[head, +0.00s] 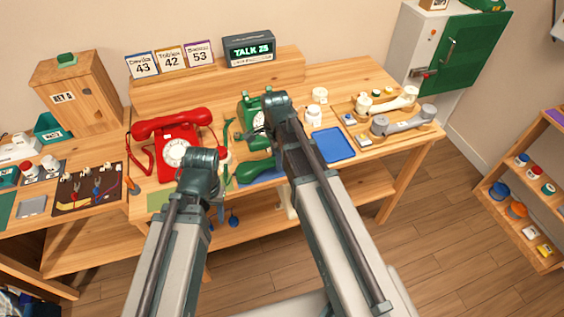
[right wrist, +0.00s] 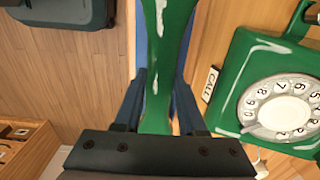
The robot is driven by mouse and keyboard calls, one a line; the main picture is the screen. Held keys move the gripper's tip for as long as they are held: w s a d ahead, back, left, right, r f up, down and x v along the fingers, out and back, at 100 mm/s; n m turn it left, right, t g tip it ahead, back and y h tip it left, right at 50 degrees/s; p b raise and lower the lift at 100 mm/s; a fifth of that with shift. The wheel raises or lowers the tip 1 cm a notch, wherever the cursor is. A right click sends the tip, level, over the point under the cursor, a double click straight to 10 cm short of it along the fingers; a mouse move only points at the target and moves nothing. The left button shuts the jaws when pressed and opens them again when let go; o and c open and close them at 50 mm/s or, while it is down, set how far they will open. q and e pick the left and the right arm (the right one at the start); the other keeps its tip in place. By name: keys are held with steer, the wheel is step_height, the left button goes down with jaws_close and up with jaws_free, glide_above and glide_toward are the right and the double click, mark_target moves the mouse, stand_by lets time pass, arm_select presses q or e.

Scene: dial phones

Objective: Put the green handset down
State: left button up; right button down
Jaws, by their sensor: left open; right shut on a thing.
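The green handset (head: 254,171) is low over or on the blue mat (head: 270,178) at the table's front edge; I cannot tell if it touches. In the right wrist view my right gripper (right wrist: 157,112) is shut on the green handset (right wrist: 163,50), with blue showing along both its sides. In the head view that gripper is hidden behind my right arm. The green dial phone (head: 254,108) stands behind, partly covered by my arm; it also shows right of the handset in the wrist view (right wrist: 270,95). My left gripper (head: 218,188) is open and empty, mostly hidden by its arm.
A red phone (head: 178,152) with its handset on top stands at left. A display (head: 249,50) reads TALK 25. Open floor lies before the table.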

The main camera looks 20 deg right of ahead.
steer(key=shift+a, duration=0.1)
steer(key=shift+f, duration=0.15)
steer(key=c, duration=0.5)
jaws_free()
step_height(320, 180, up, 12)
steer(key=r+p, duration=0.1)
steer(key=p, duration=1.1)
steer(key=s+a+n, duration=0.5)
steer(key=s+n, duration=0.2)
steer(key=n, duration=0.3)
steer(key=s+a+n+h, duration=0.1)
steer(key=s+a+n, duration=0.4)
steer(key=n, duration=0.6)
steer(key=shift+s+a+f, duration=0.2)
steer(key=shift+s+f, duration=0.05)
steer(key=shift+s, duration=0.9)
